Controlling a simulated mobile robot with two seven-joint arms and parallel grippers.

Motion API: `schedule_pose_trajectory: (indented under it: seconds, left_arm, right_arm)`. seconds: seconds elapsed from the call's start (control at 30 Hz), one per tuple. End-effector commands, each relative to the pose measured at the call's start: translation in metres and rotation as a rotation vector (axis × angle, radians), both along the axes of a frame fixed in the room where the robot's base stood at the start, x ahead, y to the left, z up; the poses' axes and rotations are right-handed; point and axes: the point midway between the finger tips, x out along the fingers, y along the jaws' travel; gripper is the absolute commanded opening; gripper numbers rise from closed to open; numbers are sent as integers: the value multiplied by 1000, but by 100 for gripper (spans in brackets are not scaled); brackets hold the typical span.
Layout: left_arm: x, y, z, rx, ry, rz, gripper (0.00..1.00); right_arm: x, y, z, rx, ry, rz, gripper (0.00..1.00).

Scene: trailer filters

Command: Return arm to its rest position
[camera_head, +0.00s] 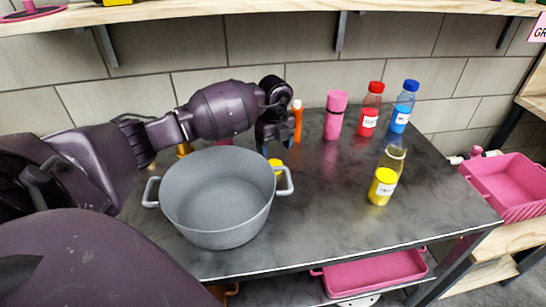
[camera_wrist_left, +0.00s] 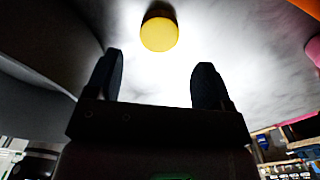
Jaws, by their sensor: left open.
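My left gripper (camera_head: 272,140) is above the dark counter, just behind and right of the grey pot. Its two fingers are apart and empty in the left wrist view (camera_wrist_left: 153,85). A small yellow object (camera_head: 276,163) sits on the counter beside the pot, near the gripper. A round yellow object (camera_wrist_left: 159,33) lies beyond the fingertips in the wrist view, apart from them. My left arm reaches in from the left over the back of the counter. My right gripper is not in view.
The grey pot (camera_head: 218,190) stands at the counter's front left. An orange bottle (camera_head: 297,122), pink bottle (camera_head: 335,115), red bottle (camera_head: 370,110), blue bottle (camera_head: 403,107) and yellow bottle (camera_head: 386,178) stand rightward. A wooden shelf (camera_head: 270,10) runs above. Pink bins (camera_head: 508,185) are right and below (camera_head: 375,273).

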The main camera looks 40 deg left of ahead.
Motion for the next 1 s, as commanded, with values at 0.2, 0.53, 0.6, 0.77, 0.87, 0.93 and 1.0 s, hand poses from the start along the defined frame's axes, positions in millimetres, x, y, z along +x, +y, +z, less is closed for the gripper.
schedule_pose_trajectory:
  seconds: [0.2,0.53,0.6,0.77,0.87,0.93,1.0]
  left_arm:
    - [0,0,39,2,-3,-1,75]
    - [0,0,55,1,1,0,75]
    - [0,0,55,1,2,0,75]
    - [0,0,70,1,-14,0,75]
    - [0,0,103,1,-46,0,75]
    - [0,0,133,1,-72,0,75]
    - [-1,0,162,1,-96,0,75]
  right_arm:
    - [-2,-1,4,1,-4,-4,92]
    - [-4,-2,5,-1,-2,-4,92]
    - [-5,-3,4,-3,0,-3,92]
    - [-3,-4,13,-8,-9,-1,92]
    - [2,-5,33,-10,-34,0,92]
    - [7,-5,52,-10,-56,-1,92]
    - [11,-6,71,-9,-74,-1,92]
